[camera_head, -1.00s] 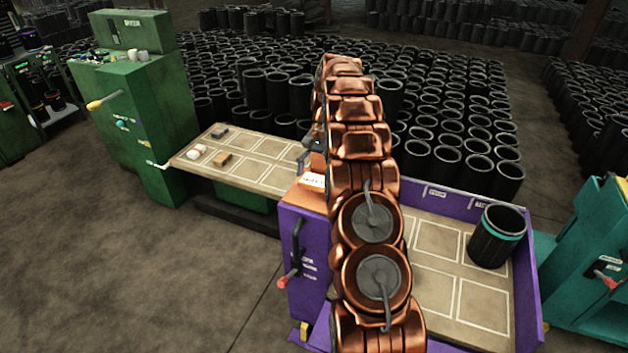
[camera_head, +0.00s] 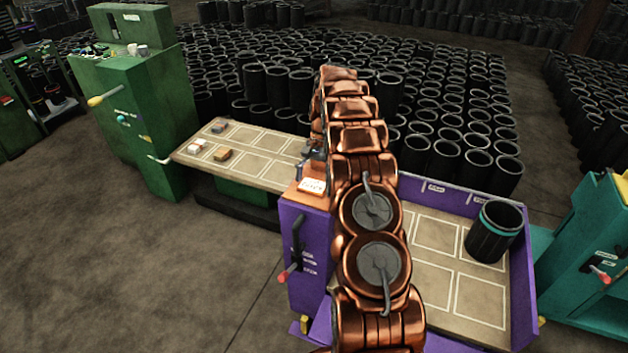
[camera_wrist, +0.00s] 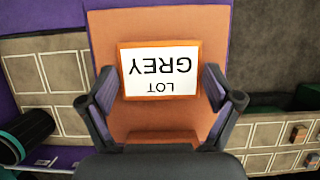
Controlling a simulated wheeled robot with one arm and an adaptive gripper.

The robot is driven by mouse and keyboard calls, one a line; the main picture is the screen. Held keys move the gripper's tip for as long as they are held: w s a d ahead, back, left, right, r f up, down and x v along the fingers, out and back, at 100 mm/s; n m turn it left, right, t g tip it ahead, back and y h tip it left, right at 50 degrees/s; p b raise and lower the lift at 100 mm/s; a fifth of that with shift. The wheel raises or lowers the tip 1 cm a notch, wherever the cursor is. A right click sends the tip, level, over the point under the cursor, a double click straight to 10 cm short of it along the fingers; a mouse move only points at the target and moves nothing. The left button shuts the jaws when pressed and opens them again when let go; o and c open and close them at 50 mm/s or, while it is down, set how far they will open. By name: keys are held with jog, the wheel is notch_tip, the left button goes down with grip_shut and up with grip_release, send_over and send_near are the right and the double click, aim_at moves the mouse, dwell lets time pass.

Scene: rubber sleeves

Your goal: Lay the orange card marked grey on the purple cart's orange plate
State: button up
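The orange-bordered card (camera_wrist: 161,69) carries a white label reading LOT GREY, upside down in the wrist view. It appears to lie flat on the purple cart's orange plate (camera_wrist: 160,22), within its edges. My gripper (camera_wrist: 160,92) is over the plate with one finger on each side of the card. The fingers are spread, with narrow gaps to the card's edges. In the head view my arm hides most of the gripper.
The purple cart's bed (camera_head: 431,229) has marked cells and a black sleeve with a teal band (camera_head: 495,231). A green station's table (camera_head: 247,163) at left holds several small blocks. Stacked black sleeves (camera_head: 440,110) stand behind. A teal cart (camera_head: 590,265) is at right.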

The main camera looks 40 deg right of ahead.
aim_at(316, 180)
jog(key=shift+o, duration=0.5)
jog(key=shift+r, duration=0.1)
jog(key=shift+r, duration=0.15)
jog(key=shift+b+v, duration=0.85)
jog(key=shift+v, duration=1.35)
jog(key=shift+w+d+r, duration=0.1)
jog(key=shift+d+r, duration=0.1)
jog(key=shift+r, duration=0.35)
jog(key=p+v, duration=0.2)
jog(key=p, duration=0.2)
jog(key=shift+f, duration=0.1)
jog(key=shift+a, duration=0.1)
